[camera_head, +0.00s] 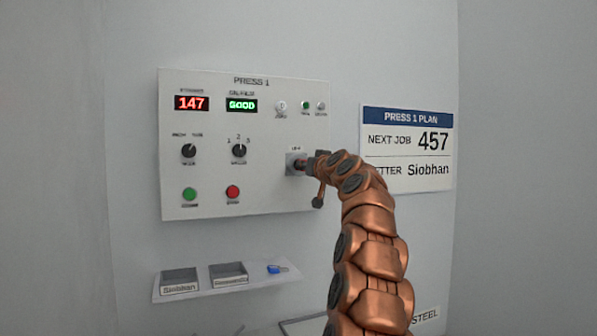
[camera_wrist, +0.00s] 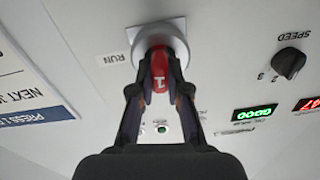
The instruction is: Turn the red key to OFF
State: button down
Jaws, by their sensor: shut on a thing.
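The red key (camera_wrist: 159,76) sits in a round grey lock (camera_wrist: 160,38) on the press panel (camera_head: 200,210). My gripper (camera_wrist: 160,68) is shut on the red key, one finger on each side. A "1" shows on the key's face. The label RUN (camera_wrist: 114,59) is beside the lock in the wrist view; no OFF label is readable. In the head view my gripper (camera_head: 308,164) is at the lock plate (camera_head: 294,160) on the panel's right side and mostly hides the key.
The panel has a speed knob (camera_head: 239,151), another knob (camera_head: 188,151), green (camera_head: 189,194) and red (camera_head: 232,192) buttons, and displays reading 147 and GOOD. A plan sign (camera_head: 407,116) hangs at right.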

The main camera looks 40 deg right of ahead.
jog(key=shift+d+f+n+b, duration=0.15)
jog(key=shift+f+n+b, duration=0.05)
jog(key=shift+n+b, duration=0.3)
jog(key=shift+r+n+b, duration=0.1)
jog(key=shift+n+b, duration=0.35)
jog(key=shift+n, duration=0.35)
jog(key=c, duration=1.1)
grip_release()
jog(key=shift+r, duration=0.1)
jog(key=shift+o, duration=0.2)
jog(key=shift+s, duration=0.1)
jog(key=v, duration=1.1)
jog(key=shift+s, duration=0.3)
